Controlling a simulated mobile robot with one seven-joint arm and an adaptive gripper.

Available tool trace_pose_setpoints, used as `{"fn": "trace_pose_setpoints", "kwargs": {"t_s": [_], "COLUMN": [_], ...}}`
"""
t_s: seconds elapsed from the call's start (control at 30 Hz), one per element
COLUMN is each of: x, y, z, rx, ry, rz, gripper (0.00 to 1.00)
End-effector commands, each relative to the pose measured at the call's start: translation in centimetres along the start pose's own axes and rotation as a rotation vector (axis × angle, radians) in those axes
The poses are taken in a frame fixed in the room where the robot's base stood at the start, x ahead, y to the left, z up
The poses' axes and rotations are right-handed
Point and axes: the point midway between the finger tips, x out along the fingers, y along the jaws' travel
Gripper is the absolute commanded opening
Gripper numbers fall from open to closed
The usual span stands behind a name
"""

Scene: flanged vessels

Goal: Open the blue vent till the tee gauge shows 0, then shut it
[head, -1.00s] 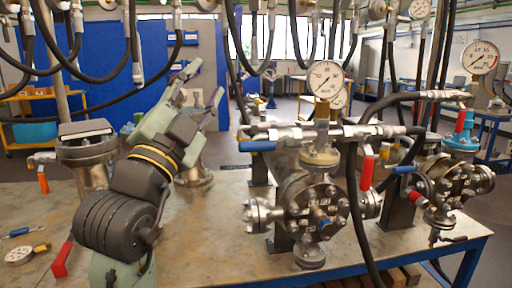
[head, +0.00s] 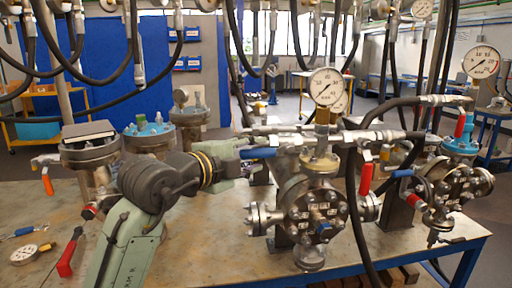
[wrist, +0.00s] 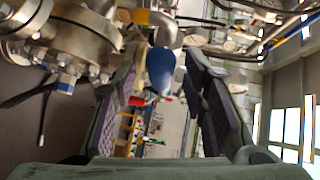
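The blue vent handle (head: 258,153) sticks out to the left from the metal pipework on top of the middle flanged vessel (head: 308,197). In the wrist view the blue handle (wrist: 161,68) lies between the finger pads, with space on both sides. My gripper (wrist: 160,80) is open. In the head view it is at the handle's left end, its fingers partly hidden by the wrist. A round white gauge (head: 326,87) stands on a brass stem above this vessel, with another dial partly hidden behind it. The needle readings are too small to tell.
A red lever (head: 366,178) hangs right of the vessel, beside a black hose. A second vessel (head: 462,185) with its own gauge (head: 482,62) stands at the right. Flanged stubs (head: 90,152) stand at the left. Hoses hang overhead.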

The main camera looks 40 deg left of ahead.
Motion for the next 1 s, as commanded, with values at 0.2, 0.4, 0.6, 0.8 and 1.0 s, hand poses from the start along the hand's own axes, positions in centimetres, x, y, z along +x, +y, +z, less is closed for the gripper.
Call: {"fn": "trace_pose_setpoints", "kwargs": {"t_s": [0.2, 0.4, 0.6, 0.8, 1.0], "x": [1.6, 1.8, 1.7, 1.7, 1.7], "y": [-0.1, 0.0, 0.0, 0.0, 0.0], "z": [0.0, 0.0, 0.0, 0.0, 0.0], "rx": [0.000, 0.000, 0.000, 0.000, 0.000], "ry": [0.000, -0.001, 0.000, 0.000, 0.000], "rz": [-0.001, -0.002, -0.002, -0.002, -0.002], "gripper": [0.39, 0.39, 0.30, 0.17, 0.04]}}
